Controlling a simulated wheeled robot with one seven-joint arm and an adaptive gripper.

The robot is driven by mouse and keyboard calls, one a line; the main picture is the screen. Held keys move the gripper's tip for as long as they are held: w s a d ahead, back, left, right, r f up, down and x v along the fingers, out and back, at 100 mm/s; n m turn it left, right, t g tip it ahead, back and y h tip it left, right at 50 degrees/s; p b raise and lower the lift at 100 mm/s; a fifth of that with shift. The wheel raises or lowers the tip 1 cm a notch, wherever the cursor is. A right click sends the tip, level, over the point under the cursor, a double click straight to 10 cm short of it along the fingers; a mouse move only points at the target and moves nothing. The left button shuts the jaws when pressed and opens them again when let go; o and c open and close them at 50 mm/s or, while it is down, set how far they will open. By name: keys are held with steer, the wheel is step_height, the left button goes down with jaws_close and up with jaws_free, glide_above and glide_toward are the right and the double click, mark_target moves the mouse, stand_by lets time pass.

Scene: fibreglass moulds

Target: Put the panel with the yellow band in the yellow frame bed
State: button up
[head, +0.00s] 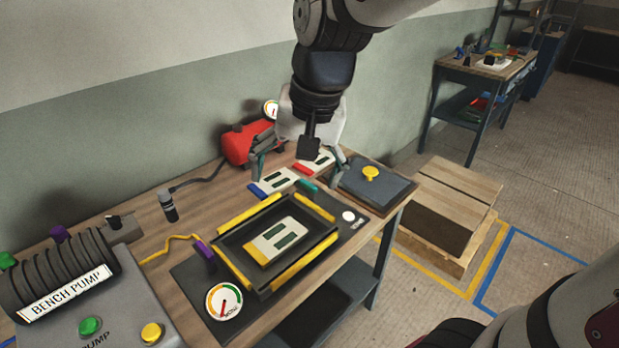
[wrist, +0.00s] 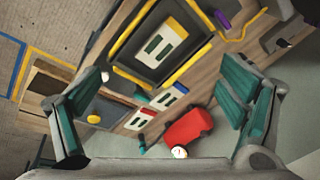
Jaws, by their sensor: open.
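The pale panel with the yellow band (head: 279,241) lies inside the yellow-edged frame bed (head: 232,275) on the bench, roughly in line with its sides and apparently flat. It also shows inside the bed in the wrist view (wrist: 158,47). My gripper (head: 299,168) is open and empty above the back of the bench, beyond the bed. In the wrist view its green fingers (wrist: 160,92) are spread wide, with the bed in view between and above them. I see nothing held.
A blue-banded panel (head: 273,181) and a red-banded panel (head: 316,162) lie behind the bed. A dark lid with a yellow knob (head: 370,174) is to the right. A red tank (head: 246,145) stands by the wall, and the bench pump (head: 60,285) front left.

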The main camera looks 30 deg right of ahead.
steer(key=s+r+n+t+h, duration=0.1)
steer(key=s+n, duration=0.5)
steer(key=s, duration=0.6)
steer(key=shift+s+d+r+t, duration=0.15)
steer(key=shift+d+r+t, duration=0.2)
steer(key=shift+r+t, duration=0.5)
steer(key=shift+r, duration=0.1)
